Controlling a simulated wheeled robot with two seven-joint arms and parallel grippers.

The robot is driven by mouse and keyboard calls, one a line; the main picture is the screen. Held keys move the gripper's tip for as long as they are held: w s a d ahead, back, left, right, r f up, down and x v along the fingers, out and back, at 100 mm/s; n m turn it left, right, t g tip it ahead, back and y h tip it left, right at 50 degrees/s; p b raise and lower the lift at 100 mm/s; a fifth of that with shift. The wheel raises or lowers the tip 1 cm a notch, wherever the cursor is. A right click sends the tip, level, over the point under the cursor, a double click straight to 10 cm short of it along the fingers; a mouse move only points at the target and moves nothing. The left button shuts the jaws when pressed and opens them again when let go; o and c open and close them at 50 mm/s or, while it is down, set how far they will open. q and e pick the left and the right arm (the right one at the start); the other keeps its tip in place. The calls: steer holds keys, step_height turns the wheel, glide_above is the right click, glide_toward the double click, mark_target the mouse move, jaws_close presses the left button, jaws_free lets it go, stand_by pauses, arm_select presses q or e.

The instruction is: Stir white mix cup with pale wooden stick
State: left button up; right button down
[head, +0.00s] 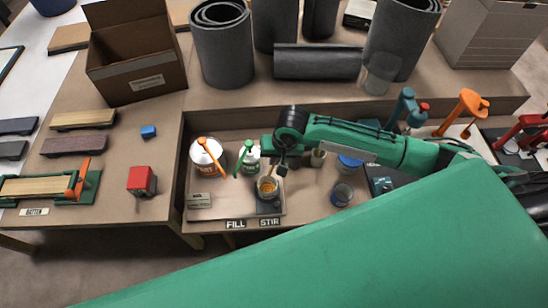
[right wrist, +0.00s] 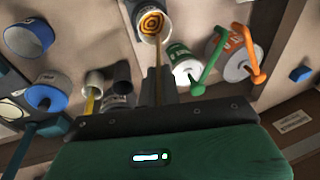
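The white mix cup (head: 268,188) stands on a dark pad behind the STIR label and holds amber liquid. In the right wrist view the mix cup (right wrist: 152,36) shows orange and dark rings in its liquid. My right gripper (head: 281,168) is just above the cup. In the right wrist view my right gripper (right wrist: 158,84) is shut on the pale wooden stick (right wrist: 158,58), which reaches from the fingers to the cup, its lower end in the mix. My left gripper is not in view.
A white can with an orange pump (head: 208,157) and a green-and-white bottle with a green pump (head: 250,160) stand close left of the cup.

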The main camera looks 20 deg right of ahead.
steer(key=s+d+b+x, duration=0.1)
steer(key=b+x, duration=0.3)
steer(key=x, duration=0.5)
steer(key=shift+s+f, duration=0.2)
steer(key=shift+f, duration=0.45)
